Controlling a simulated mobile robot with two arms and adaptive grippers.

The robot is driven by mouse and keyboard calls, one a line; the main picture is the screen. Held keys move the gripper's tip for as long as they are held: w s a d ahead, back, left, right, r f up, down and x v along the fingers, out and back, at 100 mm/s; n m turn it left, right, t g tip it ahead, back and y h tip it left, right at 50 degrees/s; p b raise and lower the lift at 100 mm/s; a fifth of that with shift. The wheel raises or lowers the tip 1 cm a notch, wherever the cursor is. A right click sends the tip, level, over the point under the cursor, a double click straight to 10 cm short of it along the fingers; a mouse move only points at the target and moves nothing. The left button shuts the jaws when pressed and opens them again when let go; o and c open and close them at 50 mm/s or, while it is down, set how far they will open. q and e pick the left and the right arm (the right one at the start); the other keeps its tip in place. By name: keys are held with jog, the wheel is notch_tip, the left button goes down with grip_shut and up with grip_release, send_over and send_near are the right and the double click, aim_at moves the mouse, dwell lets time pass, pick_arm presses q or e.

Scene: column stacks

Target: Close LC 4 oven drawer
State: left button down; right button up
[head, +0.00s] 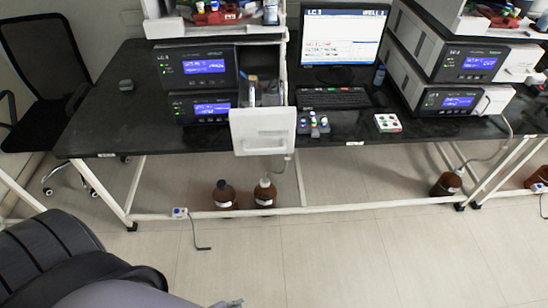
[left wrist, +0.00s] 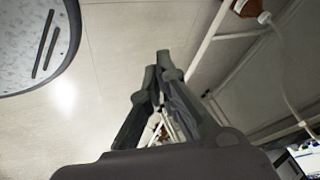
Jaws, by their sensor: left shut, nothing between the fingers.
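An oven drawer with a white front panel (head: 263,130) is pulled out beside the left instrument stack in the head view. Its front hangs out past the bench's front edge, and a bottle stands in the open drawer. The stack's small label is too blurred to read surely. My left gripper (left wrist: 162,65) shows in the left wrist view with its fingers together and nothing between them. It is over the floor, apart from the drawer. My left arm fills the lower left of the head view. My right gripper is in neither view.
The black bench (head: 120,95) carries a monitor (head: 340,45), a keyboard (head: 333,98), a vial rack (head: 313,124) and a right instrument stack (head: 455,80). Brown bottles (head: 224,194) stand on the floor under it, near a white frame bar. The floor (head: 330,260) in front is clear.

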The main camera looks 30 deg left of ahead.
pick_arm(q)
jog(key=w+r+m+t+h+p, duration=0.1)
jog(key=w+r+m+t, duration=0.35)
jog(key=r, duration=1.05)
jog(key=w+d+r+m+t+h, duration=0.1)
jog(key=w+r+m+t, duration=0.35)
jog(key=r, duration=0.95)
jog(key=w+r+m+t+h+p, duration=0.1)
jog(key=w+r+m+t+h, duration=0.3)
jog(key=r, duration=1.1)
jog(key=w+r+m+g+y+p, duration=0.1)
jog(key=w+p, duration=0.4)
jog(key=w, duration=0.7)
jog(key=shift+d+r+m+y, duration=0.15)
jog(key=shift+r+m+y, duration=0.15)
jog(key=shift+r+y, duration=0.4)
jog(key=shift+w, duration=0.1)
